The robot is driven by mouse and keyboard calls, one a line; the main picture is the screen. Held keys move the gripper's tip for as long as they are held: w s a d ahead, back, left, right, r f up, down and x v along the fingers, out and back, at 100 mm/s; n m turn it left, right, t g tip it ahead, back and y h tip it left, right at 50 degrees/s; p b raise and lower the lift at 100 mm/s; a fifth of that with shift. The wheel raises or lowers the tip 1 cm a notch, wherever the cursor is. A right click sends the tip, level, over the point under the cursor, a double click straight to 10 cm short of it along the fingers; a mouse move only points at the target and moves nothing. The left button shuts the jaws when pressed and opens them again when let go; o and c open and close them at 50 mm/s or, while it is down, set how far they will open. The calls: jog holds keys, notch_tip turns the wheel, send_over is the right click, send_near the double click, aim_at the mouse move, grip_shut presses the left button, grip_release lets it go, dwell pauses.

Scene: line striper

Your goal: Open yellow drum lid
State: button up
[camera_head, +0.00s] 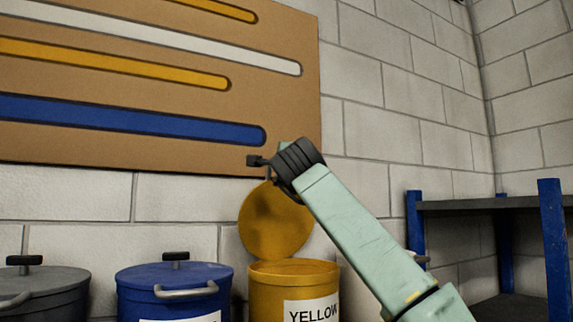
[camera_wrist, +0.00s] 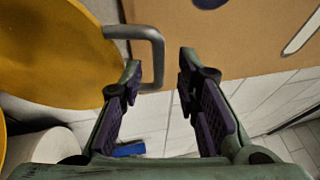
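The yellow drum (camera_head: 263,292) stands low in the head view with a white "YELLOW" label. Its round yellow lid (camera_head: 275,225) is raised nearly upright behind the opening, near the wall. In the wrist view the lid (camera_wrist: 48,55) fills the upper left, with a grey U-shaped handle (camera_wrist: 158,62) at its edge. My gripper (camera_wrist: 160,64) is open, its fingertips apart around one bar of the handle. I see clear space to the right finger; contact with the left finger cannot be told. In the head view the fingers are hard to make out near the lid's top.
A blue drum (camera_head: 175,278) and a dark grey drum (camera_head: 45,286) stand left of the yellow one, lids on. A brown board (camera_head: 200,100) with coloured stripes hangs behind. A blue-posted shelf (camera_head: 480,203) stands at right, beyond my arm.

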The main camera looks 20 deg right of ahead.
jog(key=v, duration=0.4)
jog(key=shift+f, duration=0.1)
dwell(0.5)
